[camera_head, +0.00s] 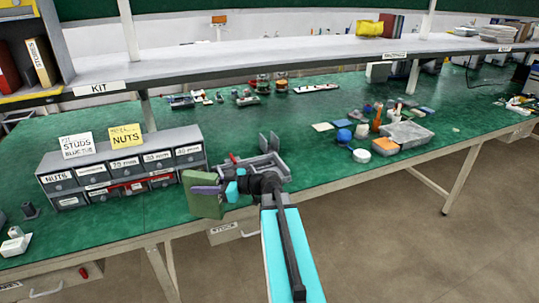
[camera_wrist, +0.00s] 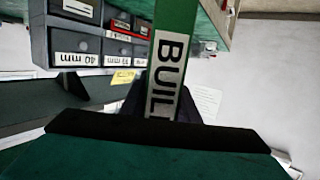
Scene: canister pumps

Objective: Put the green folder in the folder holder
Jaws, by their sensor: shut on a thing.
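The green folder (camera_head: 207,203) is in my gripper (camera_head: 222,188), held above the front edge of the green bench, just right of the drawer unit. My gripper is shut on it. In the wrist view the folder's green spine (camera_wrist: 177,14) runs up from the middle, with a white label whose readable letters are "BUIL"; its lower part is hidden. I cannot tell for sure which thing is the folder holder. A grey piece with upright plates (camera_head: 269,143) stands on the bench just behind my gripper, partly hidden by it.
A grey drawer unit (camera_head: 121,170) with "STUDS" and "NUTS" cards stands left of my gripper. A shelf bay at upper left holds a red folder (camera_head: 8,70) and a yellow one (camera_head: 41,63). Small parts lie farther back. Bench surface (camera_head: 330,165) right of the arm is clear.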

